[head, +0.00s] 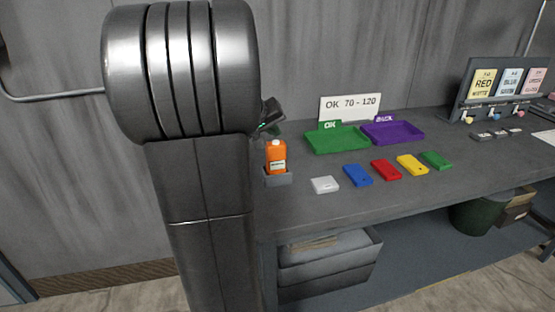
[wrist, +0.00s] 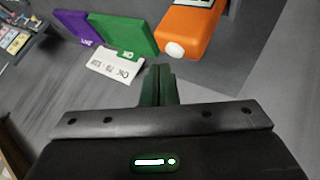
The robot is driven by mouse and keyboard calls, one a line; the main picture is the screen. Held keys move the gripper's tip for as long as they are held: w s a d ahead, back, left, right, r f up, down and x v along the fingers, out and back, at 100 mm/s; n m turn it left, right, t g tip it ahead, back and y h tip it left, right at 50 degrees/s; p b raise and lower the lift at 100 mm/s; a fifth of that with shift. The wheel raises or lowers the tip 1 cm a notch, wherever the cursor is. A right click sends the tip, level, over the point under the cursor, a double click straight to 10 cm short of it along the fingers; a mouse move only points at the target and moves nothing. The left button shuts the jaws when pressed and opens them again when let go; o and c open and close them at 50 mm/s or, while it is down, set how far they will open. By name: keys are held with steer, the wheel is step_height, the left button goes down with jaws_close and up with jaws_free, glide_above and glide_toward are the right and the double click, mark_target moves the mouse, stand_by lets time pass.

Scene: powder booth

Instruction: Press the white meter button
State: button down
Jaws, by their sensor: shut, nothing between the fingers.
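The orange meter (head: 276,158) stands upright in a small grey holder (head: 279,179) at the left end of the bench. In the wrist view the orange meter (wrist: 192,30) shows at the top, with the round white button (wrist: 174,50) on its near end. My gripper (wrist: 159,70) is shut and empty. Its fingertips appear just below and left of the button in that view, and apart from it. In the head view my gripper (head: 271,118) shows only in part, beside my arm and above the meter; my arm hides the rest.
A green OK tray (head: 337,140) and a purple tray (head: 395,132) lie behind, with an "OK 70 - 120" sign (head: 350,107). White, blue, red, yellow and green blocks lie in front of them. A rack of colour cards (head: 505,85) stands at right.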

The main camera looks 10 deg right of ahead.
mark_target(274, 145)
step_height(274, 145, up, 6)
steer(key=p, duration=0.3)
